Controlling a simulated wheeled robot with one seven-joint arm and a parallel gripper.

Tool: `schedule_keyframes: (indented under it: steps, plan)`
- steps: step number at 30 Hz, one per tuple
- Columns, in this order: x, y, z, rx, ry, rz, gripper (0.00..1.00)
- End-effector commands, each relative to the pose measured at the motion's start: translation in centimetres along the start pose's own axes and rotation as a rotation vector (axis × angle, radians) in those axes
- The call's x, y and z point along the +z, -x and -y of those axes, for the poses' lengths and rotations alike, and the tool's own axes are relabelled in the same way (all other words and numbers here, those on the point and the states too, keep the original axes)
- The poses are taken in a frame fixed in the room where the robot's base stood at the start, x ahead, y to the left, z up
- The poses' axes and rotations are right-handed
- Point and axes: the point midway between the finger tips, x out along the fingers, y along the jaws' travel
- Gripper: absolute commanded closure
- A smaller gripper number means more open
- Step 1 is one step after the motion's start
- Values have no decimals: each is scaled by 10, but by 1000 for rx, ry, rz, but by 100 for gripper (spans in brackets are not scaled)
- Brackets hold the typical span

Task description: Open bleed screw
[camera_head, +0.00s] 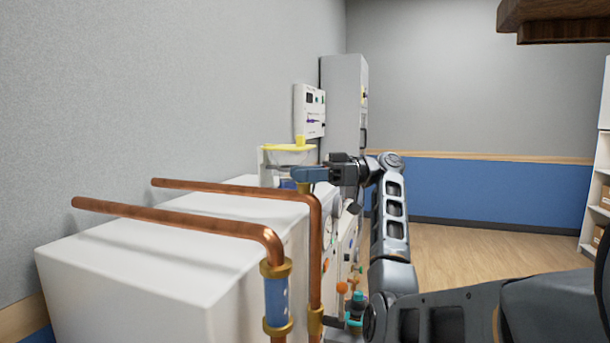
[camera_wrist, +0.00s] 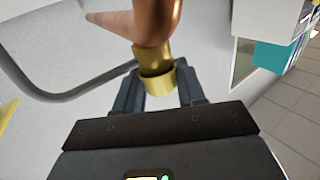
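My gripper (camera_wrist: 157,86) has its two dark fingers apart, one on each side of a brass fitting (camera_wrist: 157,80) at the end of a copper pipe in the wrist view. Contact with the fitting is not clear. In the head view my gripper (camera_head: 305,174) reaches in from the right, by the top of the nearer-right copper pipe (camera_head: 315,230). A small brass piece (camera_head: 302,187) shows just below its blue fingers. I cannot make out the bleed screw for certain in either view.
A second copper pipe (camera_head: 190,217) with a blue sight tube (camera_head: 277,300) stands nearer. White cabinets (camera_head: 110,280) line the left wall. A yellow-topped container (camera_head: 288,148) is behind my gripper. A grey hose (camera_wrist: 60,97) curves at left in the wrist view. Open floor (camera_head: 470,250) lies right.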

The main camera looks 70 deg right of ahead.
Motion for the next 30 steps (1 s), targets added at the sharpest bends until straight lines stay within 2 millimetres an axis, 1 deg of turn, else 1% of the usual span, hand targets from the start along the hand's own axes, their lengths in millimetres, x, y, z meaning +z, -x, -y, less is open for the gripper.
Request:
schedule_keyframes:
  steps: [1, 6, 14, 17, 24, 27, 30]
  plan:
    - [2, -1, 0, -1, -3, 1, 56]
    - [1, 0, 0, 0, -1, 0, 41]
    - [0, 2, 0, 1, 0, -1, 41]
    - [1, 11, 0, 2, 0, -1, 41]
    - [1, 50, 0, 3, 0, -1, 41]
    - [1, 64, 0, 2, -1, -1, 41]
    - [1, 72, 0, 1, -1, 0, 41]
